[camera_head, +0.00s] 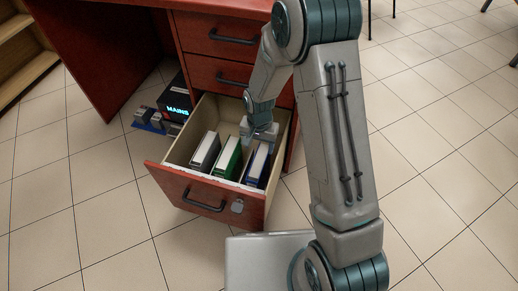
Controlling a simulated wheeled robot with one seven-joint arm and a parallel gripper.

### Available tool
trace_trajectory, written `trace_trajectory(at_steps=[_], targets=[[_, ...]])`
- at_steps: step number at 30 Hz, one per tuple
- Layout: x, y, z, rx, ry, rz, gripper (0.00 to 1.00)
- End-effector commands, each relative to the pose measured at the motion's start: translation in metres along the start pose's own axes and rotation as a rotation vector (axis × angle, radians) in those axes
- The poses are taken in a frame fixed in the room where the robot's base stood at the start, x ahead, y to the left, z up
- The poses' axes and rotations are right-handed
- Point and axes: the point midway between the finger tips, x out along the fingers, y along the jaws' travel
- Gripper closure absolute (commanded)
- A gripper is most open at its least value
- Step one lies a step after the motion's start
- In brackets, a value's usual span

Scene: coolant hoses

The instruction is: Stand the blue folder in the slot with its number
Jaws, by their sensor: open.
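The blue folder (257,168) stands upright in the open bottom drawer (208,192) of the red desk, at the right of a row of folders. Its white page edges face up and its blue cover shows at the side. My gripper (258,140) is open, reaching down into the drawer at the back end of the blue folder. I cannot tell whether its fingers touch the folder. The fingertips are small and partly hidden by the wrist. The slot numbers are too small to read.
A green folder (228,160) and a grey folder (204,154) stand to the left in the same drawer. Two closed drawers (221,73) are above it. A black box with a lit "MAINS" sign (175,102) is under the desk.

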Motion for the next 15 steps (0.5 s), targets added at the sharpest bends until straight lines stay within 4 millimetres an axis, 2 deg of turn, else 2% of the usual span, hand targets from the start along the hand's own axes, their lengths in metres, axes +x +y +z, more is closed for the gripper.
trace_trajectory(at_steps=[8, 11, 15], targets=[[-0.014, 0.003, 0.0, -0.005, 0.002, 0.0, 0.38], [-0.033, 0.011, -0.001, -0.021, 0.013, -0.001, 0.38], [-0.078, 0.035, 0.004, -0.067, 0.033, -0.002, 0.38]])
